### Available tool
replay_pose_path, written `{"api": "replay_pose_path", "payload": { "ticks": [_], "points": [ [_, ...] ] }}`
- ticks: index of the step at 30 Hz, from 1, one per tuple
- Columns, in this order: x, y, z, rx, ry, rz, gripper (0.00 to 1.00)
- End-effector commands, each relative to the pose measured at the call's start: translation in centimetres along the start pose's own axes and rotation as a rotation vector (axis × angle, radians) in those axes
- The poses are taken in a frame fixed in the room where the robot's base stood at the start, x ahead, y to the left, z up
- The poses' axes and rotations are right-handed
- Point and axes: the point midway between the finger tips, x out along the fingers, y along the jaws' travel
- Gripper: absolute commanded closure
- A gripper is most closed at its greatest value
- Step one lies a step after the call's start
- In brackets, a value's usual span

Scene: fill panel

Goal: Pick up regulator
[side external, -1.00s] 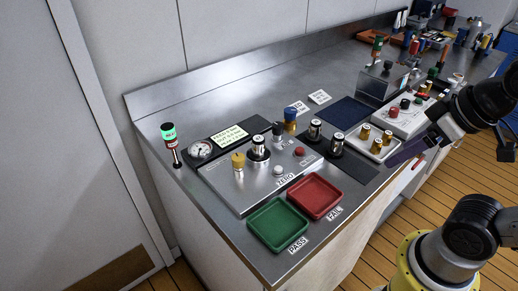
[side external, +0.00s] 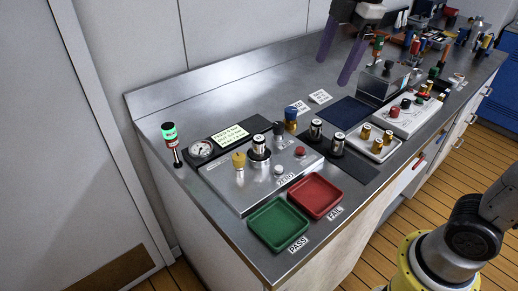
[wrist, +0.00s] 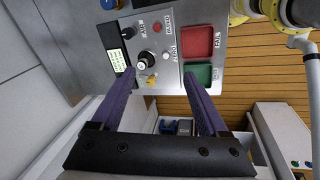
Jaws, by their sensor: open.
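Silver cylinders with black bands look like the regulators. One (side external: 259,148) stands upright on the grey test panel (side external: 222,183), beside a yellow-topped fitting (side external: 239,161). Two more, one (side external: 315,130) and another (side external: 337,144), stand on a dark mat to the right. I cannot tell which one the task means. My gripper (side external: 333,72) is open and empty, high above the back of the bench. In the wrist view, its purple fingers (wrist: 159,74) point toward the panel, with the panel's cylinder (wrist: 143,60) between and beyond the fingertips, apart from them.
A green PASS tray (side external: 278,224) and red FAIL tray (side external: 315,196) sit empty at the front. A blue-capped fitting (side external: 290,118) stands behind the panel. A white tray (side external: 377,152) holds brass fittings.

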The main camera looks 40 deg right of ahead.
Motion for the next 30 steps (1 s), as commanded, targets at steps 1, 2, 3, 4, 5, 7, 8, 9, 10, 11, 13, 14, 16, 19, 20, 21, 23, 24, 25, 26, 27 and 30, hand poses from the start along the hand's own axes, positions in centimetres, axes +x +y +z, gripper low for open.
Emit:
{"api": "replay_pose_path", "payload": {
  "ticks": [1,2,3,4,5,7,8,9,10,11,13,14,16,19,20,21,23,24,25,26,27,30],
  "points": [
    [1.0,1.7,-1.2,-0.06,-0.008,-0.031,0.23],
    [1.6,2.6,-1.9,-0.094,-0.011,-0.047,0.23],
    [2.4,3.6,-2.9,-0.136,-0.015,-0.068,0.23],
    [3.1,4.4,-3.5,-0.162,-0.018,-0.084,0.23],
    [3.8,5.1,-4.2,-0.185,-0.021,-0.098,0.23],
    [5.6,6.4,-5.6,-0.219,-0.027,-0.129,0.23],
    [6.4,6.9,-6.1,-0.227,-0.03,-0.141,0.23],
    [7.5,7.3,-6.7,-0.233,-0.034,-0.155,0.23],
    [8.2,7.6,-7.2,-0.238,-0.036,-0.165,0.23],
    [9.0,7.8,-7.5,-0.243,-0.039,-0.176,0.23],
    [10.5,7.9,-8.1,-0.251,-0.047,-0.201,0.23],
    [11.0,7.8,-8.2,-0.254,-0.051,-0.212,0.23],
    [11.9,7.6,-8.4,-0.259,-0.056,-0.228,0.23],
    [12.9,7.3,-8.6,-0.263,-0.058,-0.235,0.23],
    [13.3,7.2,-8.5,-0.264,-0.058,-0.236,0.23],
    [13.9,7.0,-8.4,-0.263,-0.058,-0.235,0.23],
    [15.0,6.7,-8.3,-0.262,-0.058,-0.236,0.23],
    [15.8,6.5,-8.2,-0.262,-0.059,-0.237,0.23],
    [16.4,6.4,-8.2,-0.262,-0.058,-0.236,0.23],
    [16.9,6.3,-8.2,-0.262,-0.058,-0.235,0.23],
    [17.6,6.1,-8.1,-0.262,-0.058,-0.236,0.23],
    [19.1,5.9,-8.0,-0.262,-0.058,-0.234,0.23]
  ]
}}
